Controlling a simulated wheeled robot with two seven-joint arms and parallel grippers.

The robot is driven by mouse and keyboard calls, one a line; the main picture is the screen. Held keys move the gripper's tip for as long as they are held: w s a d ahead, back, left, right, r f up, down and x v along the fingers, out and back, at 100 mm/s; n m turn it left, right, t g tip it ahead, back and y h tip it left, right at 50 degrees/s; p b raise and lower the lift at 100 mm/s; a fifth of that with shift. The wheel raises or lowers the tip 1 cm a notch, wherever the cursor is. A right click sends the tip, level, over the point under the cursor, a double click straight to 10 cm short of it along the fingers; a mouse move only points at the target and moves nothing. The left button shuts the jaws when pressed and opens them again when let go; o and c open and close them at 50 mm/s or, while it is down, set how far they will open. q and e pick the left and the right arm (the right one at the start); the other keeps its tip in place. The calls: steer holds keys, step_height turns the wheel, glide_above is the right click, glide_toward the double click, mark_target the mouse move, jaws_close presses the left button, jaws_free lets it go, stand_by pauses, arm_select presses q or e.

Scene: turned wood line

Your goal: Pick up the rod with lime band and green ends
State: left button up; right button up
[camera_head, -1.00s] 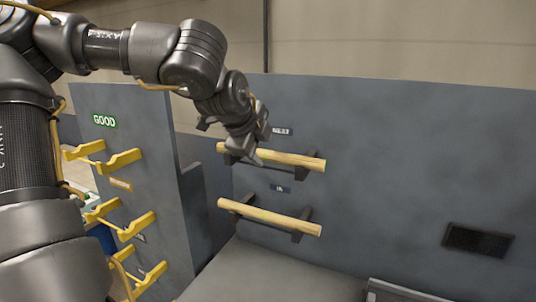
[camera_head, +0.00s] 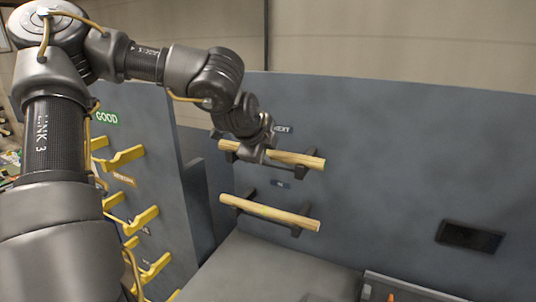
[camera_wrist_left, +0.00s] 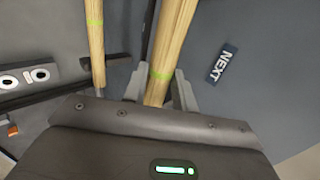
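A pale wood rod (camera_head: 304,160) lies on the upper pair of dark brackets on the grey panel. In the left wrist view that rod (camera_wrist_left: 174,32) has a lime band and runs between my left fingers; its end colours cannot be made out. My left gripper (camera_head: 259,152) is at this upper rod, with a finger on each side of it (camera_wrist_left: 159,88). Whether the fingers press on it cannot be told. A second rod (camera_head: 270,212), on the lower brackets, also shows a lime band in the left wrist view (camera_wrist_left: 95,45). My right gripper is not in view.
A NEXT label (camera_wrist_left: 221,65) is beside the upper rod. At left, a panel with a GOOD sign (camera_head: 106,118) carries several yellow hooks (camera_head: 126,158). A dark rectangular plate (camera_head: 470,236) is on the panel at right. A grey surface (camera_head: 275,268) lies below the rods.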

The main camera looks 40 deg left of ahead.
arm_select(q)
steer(key=c, duration=0.4)
steer(key=shift+r, duration=0.1)
